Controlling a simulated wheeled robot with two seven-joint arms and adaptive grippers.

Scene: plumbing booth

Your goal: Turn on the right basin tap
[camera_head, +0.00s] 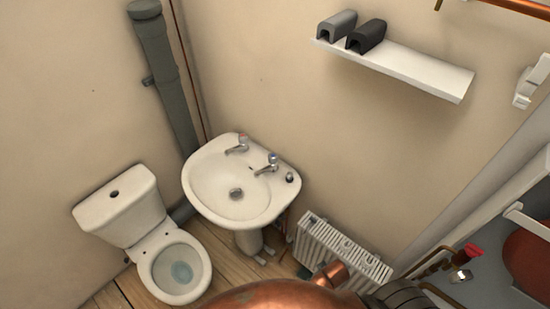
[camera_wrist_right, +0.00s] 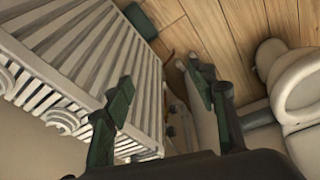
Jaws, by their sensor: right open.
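The white basin (camera_head: 236,186) stands against the wall, on a pedestal, in the head view. Its right tap (camera_head: 268,163) is chrome with a blue mark on top and sits on the right part of the back rim. The left tap (camera_head: 238,145), with a red mark, is on the same rim. My right gripper (camera_wrist_right: 160,80) shows in the wrist view with its two green-padded fingers spread and nothing between them. It is over the area beside the radiator, and neither tap shows in that view. My left gripper is not in view.
A white radiator (camera_head: 343,252) is right of the basin; it fills the left of the wrist view (camera_wrist_right: 80,50). A toilet (camera_head: 172,262) stands to the left. A wall shelf (camera_head: 410,70) holds two blocks. A red-handled valve (camera_head: 472,251) is at far right.

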